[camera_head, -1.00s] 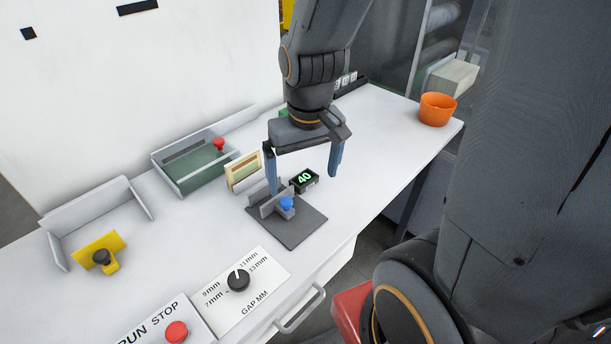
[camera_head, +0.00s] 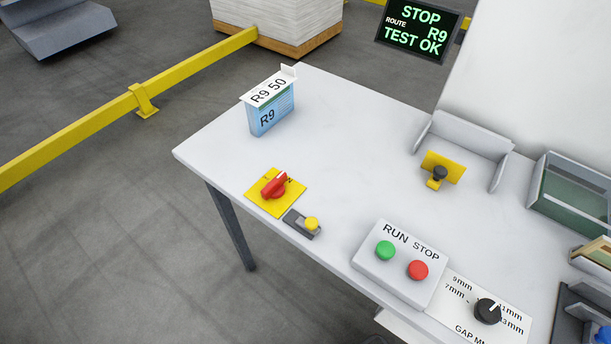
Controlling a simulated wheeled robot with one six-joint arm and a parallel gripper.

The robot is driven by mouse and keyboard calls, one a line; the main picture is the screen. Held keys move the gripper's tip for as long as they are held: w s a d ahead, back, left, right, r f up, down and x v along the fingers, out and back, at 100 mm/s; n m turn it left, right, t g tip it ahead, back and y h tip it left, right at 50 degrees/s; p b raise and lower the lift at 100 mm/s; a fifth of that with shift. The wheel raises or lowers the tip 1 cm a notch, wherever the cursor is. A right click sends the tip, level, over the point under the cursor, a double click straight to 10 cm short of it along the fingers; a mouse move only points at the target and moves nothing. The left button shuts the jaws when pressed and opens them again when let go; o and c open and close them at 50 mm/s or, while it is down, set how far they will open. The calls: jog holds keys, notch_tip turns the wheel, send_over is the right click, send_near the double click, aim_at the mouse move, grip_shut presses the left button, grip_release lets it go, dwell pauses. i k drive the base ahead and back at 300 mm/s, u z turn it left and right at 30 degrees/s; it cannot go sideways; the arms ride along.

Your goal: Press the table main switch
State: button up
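A red rotary knob (camera_head: 275,185) sits on a square yellow plate (camera_head: 261,204) near the table's left front edge. It looks like a main switch, but no full label is readable; small marks on the plate are partly hidden by the knob. Just in front of it, a small dark block (camera_head: 294,222) carries a yellow button (camera_head: 312,223). To the right, a white box (camera_head: 366,264) marked RUN STOP has a green button (camera_head: 385,250) and a red button (camera_head: 418,270). My gripper is outside the picture now.
A blue holder (camera_head: 270,114) labelled R9 stands behind the knob. A black gap dial (camera_head: 487,311) and a yellow bracket with a black knob (camera_head: 439,173) are at right. A screen (camera_head: 419,31) reads STOP, ROUTE R9, TEST OK. The table's middle is clear.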

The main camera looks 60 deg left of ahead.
aim_at(275, 188)
jog(key=u, duration=2.65)
jog(key=k, duration=0.55)
jog(key=u, duration=0.85)
jog(key=i, duration=0.55)
jog(key=z, duration=0.45)
